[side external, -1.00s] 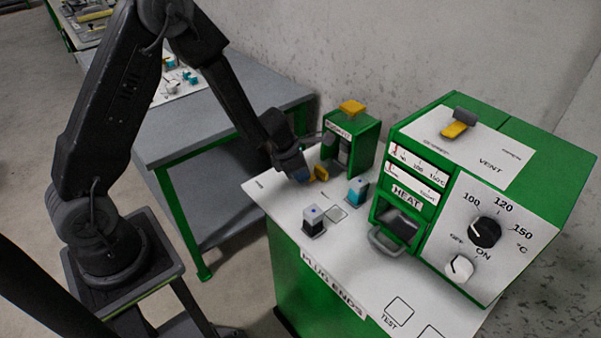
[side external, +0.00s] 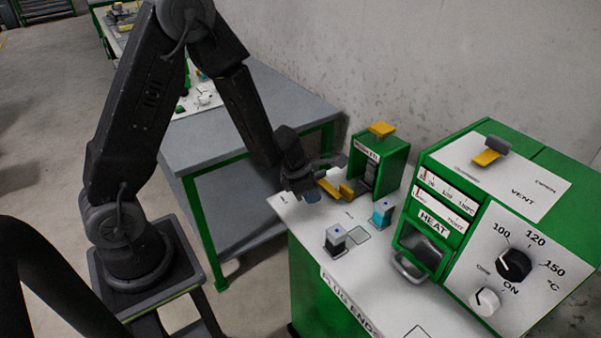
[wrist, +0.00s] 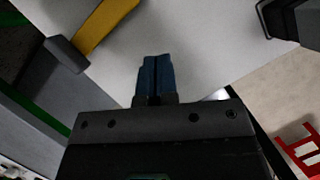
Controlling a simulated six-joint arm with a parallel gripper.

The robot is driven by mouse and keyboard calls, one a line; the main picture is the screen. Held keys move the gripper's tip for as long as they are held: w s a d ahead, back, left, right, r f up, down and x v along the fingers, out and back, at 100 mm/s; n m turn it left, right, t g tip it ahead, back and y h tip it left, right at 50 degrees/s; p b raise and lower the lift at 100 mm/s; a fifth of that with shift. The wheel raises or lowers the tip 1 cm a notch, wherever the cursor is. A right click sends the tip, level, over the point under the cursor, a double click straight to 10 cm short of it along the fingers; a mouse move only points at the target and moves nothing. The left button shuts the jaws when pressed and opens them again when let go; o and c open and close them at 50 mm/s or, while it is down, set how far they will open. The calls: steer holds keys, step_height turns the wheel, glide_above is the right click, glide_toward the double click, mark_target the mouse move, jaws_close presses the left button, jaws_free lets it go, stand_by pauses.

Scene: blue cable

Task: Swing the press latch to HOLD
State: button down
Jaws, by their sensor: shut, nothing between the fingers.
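The yellow press latch (side external: 338,189) sits low at the front left of the small green press (side external: 394,166). In the wrist view, a yellow bar with a grey end block (wrist: 103,26), likely the latch, crosses the upper left. My gripper (side external: 312,196) is beside the latch's left end, low over the white bench top. In the wrist view its blue fingers (wrist: 155,62) are together, with nothing between them and a gap to the yellow bar. I cannot tell contact from the side. No HOLD mark is readable.
A grey block (side external: 336,241) and a teal-sided block (side external: 382,213) stand on the white bench top (side external: 362,263). The green heater (side external: 470,215) with its dials and drawer stands to the right. A grey table (side external: 225,140) is behind my arm.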

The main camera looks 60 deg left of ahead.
steer(key=d+v, duration=0.1)
steer(key=v, duration=0.7)
steer(key=shift+s+r, duration=0.35)
steer(key=shift+r, duration=0.05)
